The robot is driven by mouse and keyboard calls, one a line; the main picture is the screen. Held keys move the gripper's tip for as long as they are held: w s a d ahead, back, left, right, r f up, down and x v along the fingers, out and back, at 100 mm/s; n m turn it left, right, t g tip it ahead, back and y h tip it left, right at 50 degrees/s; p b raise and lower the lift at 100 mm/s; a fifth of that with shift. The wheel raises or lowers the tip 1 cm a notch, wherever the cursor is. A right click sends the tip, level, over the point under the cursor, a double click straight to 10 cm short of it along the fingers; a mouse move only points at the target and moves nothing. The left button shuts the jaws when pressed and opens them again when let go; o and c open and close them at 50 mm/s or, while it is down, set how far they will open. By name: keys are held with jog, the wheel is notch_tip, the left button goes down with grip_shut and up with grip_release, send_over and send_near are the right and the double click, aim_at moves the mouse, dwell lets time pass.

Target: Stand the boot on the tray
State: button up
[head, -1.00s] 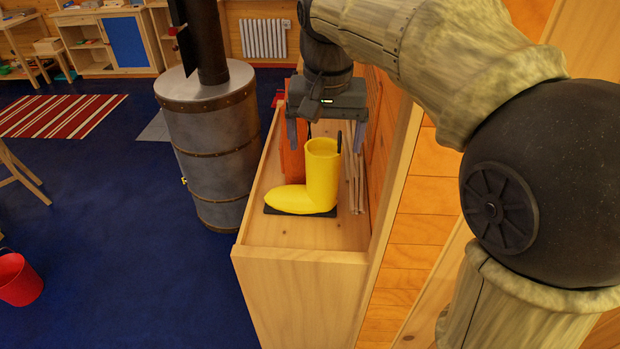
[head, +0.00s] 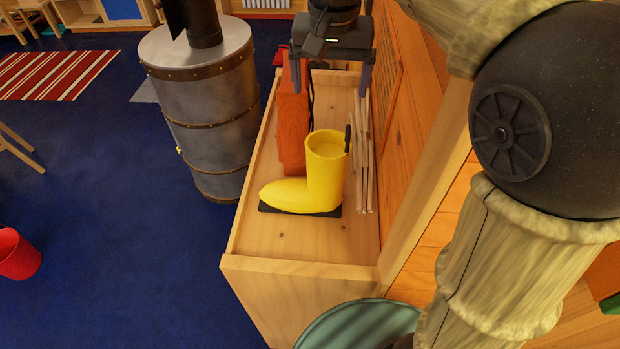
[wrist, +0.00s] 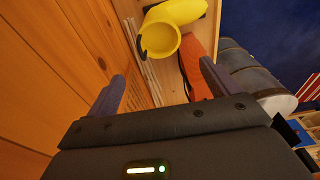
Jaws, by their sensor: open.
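The yellow boot (head: 318,182) stands upright on a thin black tray (head: 300,211) on top of a wooden cabinet, its toe pointing left. The wrist view shows the boot's round opening (wrist: 160,40) and part of its foot at the top. A dark tab sticks up at the boot's rim. My gripper (head: 329,88) is open and empty, above and behind the boot, with its fingers apart from it. Both fingers also show in the wrist view (wrist: 160,82). The boot hides most of the tray.
An orange-red block (head: 292,125) and several thin sticks (head: 364,150) are on the cabinet top (head: 285,240) behind and beside the boot. The wooden wall (head: 420,150) is close on the right. A metal stove (head: 205,110) stands left. A greenish round object (head: 350,325) is at the bottom.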

jog(key=shift+s+d, duration=0.1)
jog(key=shift+s, duration=0.15)
jog(key=p, duration=0.2)
send_near(328, 144)
jog(key=f, duration=0.5)
jog(key=shift+w+f, duration=0.2)
jog(key=shift+w+f+p, duration=0.2)
jog(key=shift+f+p, duration=0.1)
jog(key=shift+f, duration=1)
jog(key=shift+w+f+p, duration=0.2)
jog(key=shift+f+p, duration=0.1)
jog(key=shift+f, duration=1)
